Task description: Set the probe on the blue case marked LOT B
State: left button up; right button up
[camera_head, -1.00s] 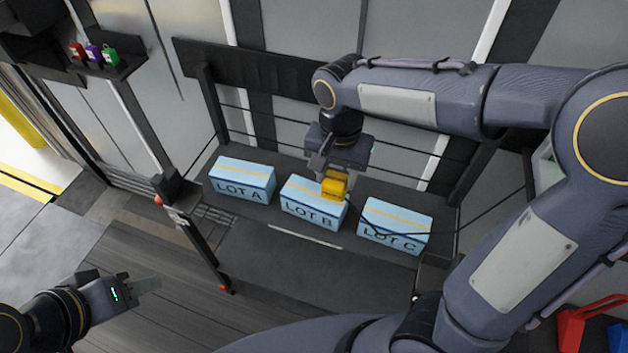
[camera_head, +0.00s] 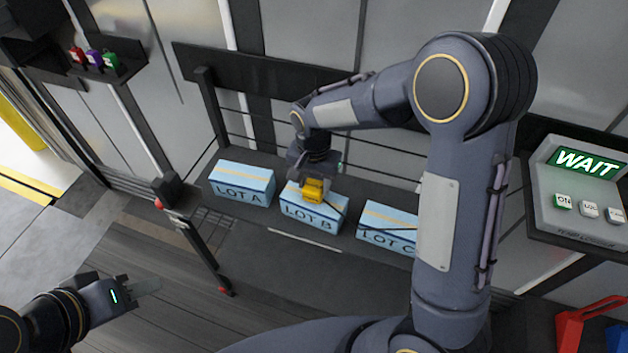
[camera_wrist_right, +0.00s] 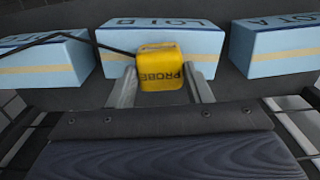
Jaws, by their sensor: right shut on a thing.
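The yellow probe (camera_head: 314,191) is between the fingers of my right gripper (camera_head: 315,182), which is shut on it. In the right wrist view the probe (camera_wrist_right: 160,68) shows the word PROBE, with my right gripper's fingers (camera_wrist_right: 160,88) on either side. The blue case marked LOT B (camera_head: 310,213) stands in the middle of three cases. The probe overlaps the top of this case in the head view; whether it touches cannot be told. A dark cable runs from the probe. My left gripper (camera_head: 134,290) is at lower left, away from the cases, its fingers seen edge-on.
Case LOT A (camera_head: 243,184) is to the left and LOT C (camera_head: 386,230), partly hidden by my right arm, to the right. They stand on a dark shelf (camera_head: 300,250). A panel reading WAIT (camera_head: 585,163) with several buttons is at right. Small coloured padlocks (camera_head: 94,55) sit upper left.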

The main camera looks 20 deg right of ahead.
aim_at(314, 186)
jog(key=shift+f, duration=0.1)
jog(key=o, duration=1.1)
jog(key=shift+c, duration=0.2)
notch_tip(314, 186, up, 12)
jog(key=s+d+r+n+t+y, duration=0.2)
jog(key=s+d+r+y, duration=0.15)
jog(key=s+d, duration=0.5)
jog(key=s+f+n+t, duration=0.2)
jog(key=s+n+t, duration=0.1)
jog(key=s, duration=1)
jog(key=shift+s+a+f+t, duration=0.15)
jog(key=shift+s+a+t, duration=0.25)
jog(key=shift+a, duration=0.05)
